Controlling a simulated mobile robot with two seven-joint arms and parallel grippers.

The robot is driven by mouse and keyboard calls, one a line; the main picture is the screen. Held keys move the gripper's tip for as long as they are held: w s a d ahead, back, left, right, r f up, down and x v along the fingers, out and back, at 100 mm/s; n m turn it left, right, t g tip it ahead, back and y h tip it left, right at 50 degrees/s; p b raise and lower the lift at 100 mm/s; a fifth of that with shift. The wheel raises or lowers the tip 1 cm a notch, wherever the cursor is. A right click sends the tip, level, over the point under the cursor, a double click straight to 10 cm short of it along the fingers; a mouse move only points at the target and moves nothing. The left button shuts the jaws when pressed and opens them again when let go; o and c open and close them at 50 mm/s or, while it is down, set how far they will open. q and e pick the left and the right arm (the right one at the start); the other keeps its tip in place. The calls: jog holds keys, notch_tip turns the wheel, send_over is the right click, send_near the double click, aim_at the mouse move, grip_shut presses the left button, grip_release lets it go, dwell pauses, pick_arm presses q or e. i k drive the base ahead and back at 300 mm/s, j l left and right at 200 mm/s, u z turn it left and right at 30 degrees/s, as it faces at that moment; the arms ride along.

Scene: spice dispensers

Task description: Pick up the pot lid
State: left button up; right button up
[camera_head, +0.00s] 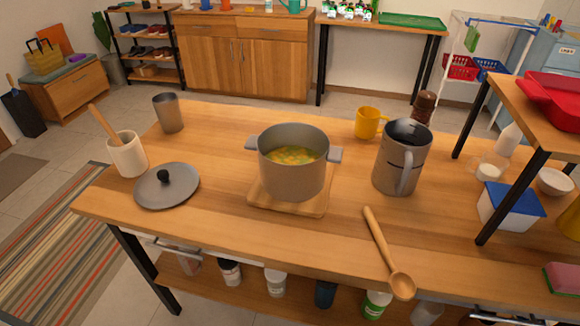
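The pot lid (181,190) is a round grey disc with a black knob (163,176). It lies flat, knob up, on the left part of the wooden table. The grey pot (291,168) stands uncovered to its right on a wooden board (260,199), with yellow and green food inside. Neither of my grippers shows in the head view.
A white crock (128,157) with a wooden utensil stands just behind and left of the lid. A grey cup (168,114) is farther back. A grey jug (401,160) and wooden spoon (377,240) are to the right. The table between lid and board is clear.

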aim_at(165, 186)
jog(key=j+z, duration=0.2)
jog(key=z, duration=0.25)
jog(key=j+z, duration=0.2)
jog(key=z, duration=0.25)
jog(key=k+j+z, duration=0.2)
jog(key=j, duration=0.15)
jog(key=j+z, duration=0.25)
jog(key=j, duration=0.15)
jog(key=k+j, duration=0.15)
jog(key=j, duration=0.2)
jog(key=k+j+z, duration=0.15)
jog(key=j, duration=0.2)
